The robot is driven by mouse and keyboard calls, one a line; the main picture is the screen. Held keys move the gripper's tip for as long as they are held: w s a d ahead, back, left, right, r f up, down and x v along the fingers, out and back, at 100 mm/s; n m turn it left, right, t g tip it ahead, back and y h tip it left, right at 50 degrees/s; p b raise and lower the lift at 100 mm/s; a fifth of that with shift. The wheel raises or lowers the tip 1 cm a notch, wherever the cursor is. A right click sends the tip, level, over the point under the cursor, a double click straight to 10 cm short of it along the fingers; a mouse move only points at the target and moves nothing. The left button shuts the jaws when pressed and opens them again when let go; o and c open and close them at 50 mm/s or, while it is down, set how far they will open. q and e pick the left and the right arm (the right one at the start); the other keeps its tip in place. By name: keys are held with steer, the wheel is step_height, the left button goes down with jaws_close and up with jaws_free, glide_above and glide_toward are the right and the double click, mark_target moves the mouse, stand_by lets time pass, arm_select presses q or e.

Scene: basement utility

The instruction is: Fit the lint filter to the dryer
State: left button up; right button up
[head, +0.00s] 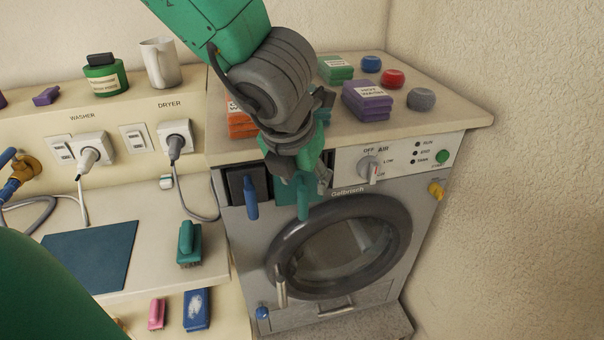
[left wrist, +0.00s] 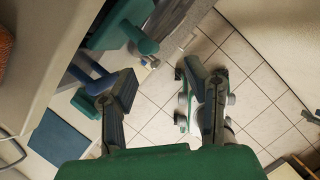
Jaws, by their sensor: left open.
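The dryer (head: 340,250) is a grey front-loader with a round dark door. A teal panel with an upright teal handle (head: 303,200) is at its upper front, left of the dial; I take it for the lint filter. How deep it sits is hidden by my gripper. Left of it is a dark panel with a blue handle (head: 251,198). My left gripper (head: 312,182) is open in front of the teal panel. In the left wrist view its fingers (left wrist: 160,72) are apart with only floor between them. The teal handle (left wrist: 146,46) is beyond the left finger, outside the jaws.
Purple boxes (head: 367,101), green boxes (head: 335,69) and several round tubs stand on the dryer top. A teal brush (head: 189,244) and a blue mat (head: 91,256) lie on the left counter. A wall (head: 510,200) closes off the right side.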

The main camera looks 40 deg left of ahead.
mark_target(306, 207)
arm_select(q)
steer(key=b+x, duration=0.1)
steer(key=x, duration=0.3)
steer(key=shift+s, duration=0.15)
steer(key=a+f+b, duration=0.1)
steer(key=f, duration=0.1)
steer(key=w+a+f+b, duration=0.1)
steer(key=f, duration=0.1)
steer(key=w+a+f+b, duration=0.1)
steer(key=f, duration=0.2)
steer(key=shift+w, duration=0.1)
steer(key=shift+d+f, duration=0.2)
steer(key=shift+d, duration=0.15)
steer(key=shift+w+d, duration=0.55)
steer(key=shift+d, duration=0.15)
steer(key=shift+s+a, duration=0.2)
steer(key=shift+a, duration=0.3)
steer(key=c, duration=1)
steer(key=shift+a+f, duration=0.1)
steer(key=shift+a, duration=0.5)
steer(key=shift+w+d, duration=0.25)
steer(key=shift+d, duration=0.1)
steer(key=shift+w+a+p, duration=0.1)
steer(key=shift+w+p, duration=0.1)
steer(key=shift+p, duration=0.1)
arm_select(e)
step_height(306, 207, down, 4)
steer(key=shift+a+r, duration=0.15)
